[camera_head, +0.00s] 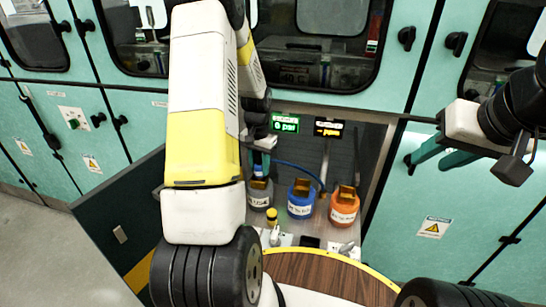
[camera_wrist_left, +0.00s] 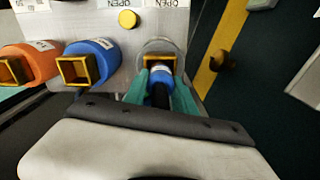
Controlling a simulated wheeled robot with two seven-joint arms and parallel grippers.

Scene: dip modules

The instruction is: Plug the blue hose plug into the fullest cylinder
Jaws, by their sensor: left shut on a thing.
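My left gripper (camera_wrist_left: 160,90) is shut on the blue hose plug (camera_wrist_left: 161,76), with a teal finger on each side of it. The plug is at the square brass-coloured socket of the grey cylinder (camera_head: 259,194); I cannot tell whether it is seated. In the head view a blue hose (camera_head: 298,168) runs right from there. The blue cylinder (camera_head: 300,205) and orange cylinder (camera_head: 344,208) stand to the right, their sockets empty. A green display (camera_head: 285,124) and an amber display (camera_head: 328,129) hang above. My right gripper (camera_head: 426,163) is open and empty, at the right.
A yellow-capped knob (camera_head: 272,215) stands in front of the grey cylinder. Teal cabinet doors (camera_head: 450,215) flank the recess, and an open dark door panel (camera_head: 115,215) is at left. A round wooden top (camera_head: 325,278) lies in front.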

